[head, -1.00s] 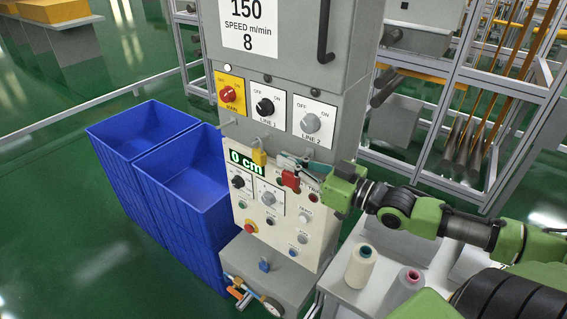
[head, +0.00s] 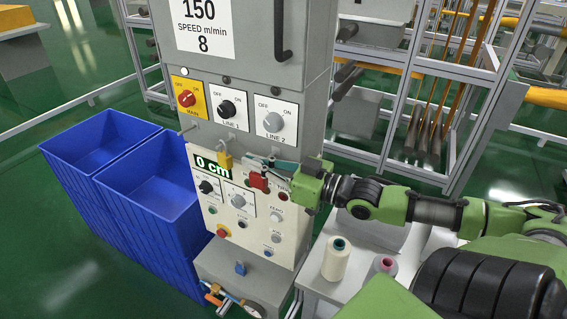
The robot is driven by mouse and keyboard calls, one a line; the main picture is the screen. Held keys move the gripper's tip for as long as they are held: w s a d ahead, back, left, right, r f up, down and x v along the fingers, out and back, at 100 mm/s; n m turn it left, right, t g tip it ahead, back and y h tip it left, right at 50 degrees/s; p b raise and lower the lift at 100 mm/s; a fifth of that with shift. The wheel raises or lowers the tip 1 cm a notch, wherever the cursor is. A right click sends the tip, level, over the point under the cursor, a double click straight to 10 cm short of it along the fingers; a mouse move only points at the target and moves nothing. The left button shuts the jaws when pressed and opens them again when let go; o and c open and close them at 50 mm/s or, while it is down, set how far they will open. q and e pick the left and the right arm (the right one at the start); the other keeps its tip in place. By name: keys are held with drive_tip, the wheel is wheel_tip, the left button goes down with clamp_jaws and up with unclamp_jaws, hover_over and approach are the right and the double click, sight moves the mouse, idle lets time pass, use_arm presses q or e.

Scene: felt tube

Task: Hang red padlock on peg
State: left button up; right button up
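The red padlock (head: 259,181) is small and boxy and shows in front of the panel of the grey machine cabinet. My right gripper (head: 256,163) reaches in from the right, its fingers pointing left along the panel. It appears shut on the red padlock, whose body shows just below the fingers; its shackle is hidden. A yellow padlock (head: 225,161) hangs just left of the fingertips. I cannot tell whether the red padlock touches a peg. My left gripper is not in view.
Switches and buttons cover the panel (head: 208,216) close around the gripper. Blue bins (head: 150,222) stand at left. Thread cones (head: 337,259) stand on a light table (head: 318,282) below my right arm.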

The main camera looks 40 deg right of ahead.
drive_tip(key=shift+o, duration=0.3)
drive_tip(key=shift+s+d+f+h, duration=0.1)
drive_tip(key=shift+d+f+h, duration=0.1)
drive_tip(key=shift+d+f, duration=0.25)
drive_tip(key=shift+s+d+f+h, duration=0.1)
drive_tip(key=shift+d+f+h, duration=0.15)
drive_tip(key=shift+d, duration=0.3)
drive_tip(key=shift+o, duration=0.2)
drive_tip(key=shift+m, duration=0.3)
drive_tip(key=s+d, duration=0.3)
drive_tip(key=d, duration=0.1)
drive_tip(key=shift+s+f, duration=0.15)
drive_tip(key=shift+s, duration=0.2)
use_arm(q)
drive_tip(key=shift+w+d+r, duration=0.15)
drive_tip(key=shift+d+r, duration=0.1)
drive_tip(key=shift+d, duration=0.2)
use_arm(e)
drive_tip(key=s+r, duration=0.1)
drive_tip(key=s, duration=0.6)
drive_tip(key=shift+a+r+y, duration=0.25)
drive_tip(key=shift+a+y, duration=0.2)
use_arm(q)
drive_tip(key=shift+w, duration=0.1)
use_arm(e)
drive_tip(key=shift+w+a, duration=0.1)
